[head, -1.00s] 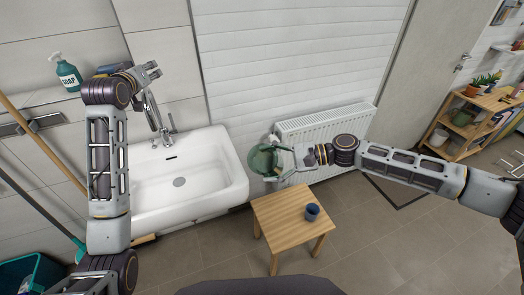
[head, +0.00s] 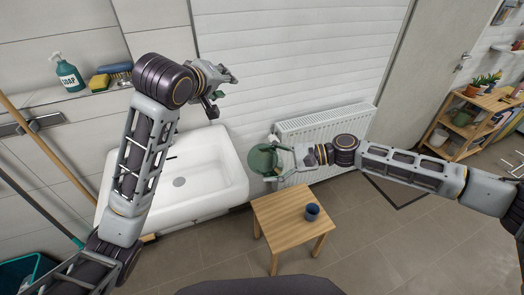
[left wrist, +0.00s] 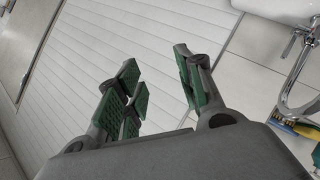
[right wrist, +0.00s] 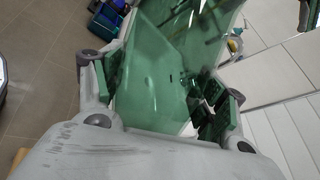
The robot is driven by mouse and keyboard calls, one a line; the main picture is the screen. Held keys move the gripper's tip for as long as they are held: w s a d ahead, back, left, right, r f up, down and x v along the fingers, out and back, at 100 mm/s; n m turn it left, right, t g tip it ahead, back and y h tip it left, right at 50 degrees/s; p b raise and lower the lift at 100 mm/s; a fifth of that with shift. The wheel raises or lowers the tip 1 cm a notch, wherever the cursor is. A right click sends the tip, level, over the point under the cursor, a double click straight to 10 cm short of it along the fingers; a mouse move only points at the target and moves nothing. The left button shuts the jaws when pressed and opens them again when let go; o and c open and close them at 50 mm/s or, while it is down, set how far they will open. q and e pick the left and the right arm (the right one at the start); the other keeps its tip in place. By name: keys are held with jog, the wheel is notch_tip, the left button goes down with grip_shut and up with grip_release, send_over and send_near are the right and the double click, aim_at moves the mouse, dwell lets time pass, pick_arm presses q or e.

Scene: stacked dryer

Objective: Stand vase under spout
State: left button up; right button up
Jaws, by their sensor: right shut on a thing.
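A green see-through vase (head: 262,160) is held in my right gripper (head: 281,165), just right of the white sink (head: 236,180). In the right wrist view the vase (right wrist: 155,85) fills the space between the fingers, and the sink shows through its glass. My left gripper (head: 228,82) is open and empty, raised above the sink's back right side by the wall. Its spread fingers show in the left wrist view. The faucet with its spout (left wrist: 290,85) shows at the right of the left wrist view; in the head view my left arm hides it.
A wooden stool (head: 272,212) with a dark blue cup (head: 312,211) stands below the vase. A radiator (head: 325,130) is on the wall behind. A soap bottle (head: 67,74) and a yellow sponge (head: 98,82) sit on the ledge. A broom handle leans at the left.

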pick_arm(q)
jog(key=s+d+f+n+g, duration=0.1)
jog(key=s+d+f, duration=0.2)
jog(key=s, duration=0.6)
jog(key=s+d+f+n+g+y, duration=0.1)
jog(key=s+d+f, duration=0.3)
jog(key=s, duration=0.6)
jog(key=shift+s+d+n+g, duration=0.25)
jog(key=shift+d+n+g, duration=0.45)
jog(key=shift+d, duration=0.5)
jog(key=shift+w+d+f, duration=0.1)
jog(key=shift+w+f, duration=0.1)
jog(key=shift+f, duration=0.05)
jog(key=shift+x, duration=5.75)
jog(key=shift+c, duration=0.4)
grip_shut()
pick_arm(e)
jog(key=o, duration=1.6)
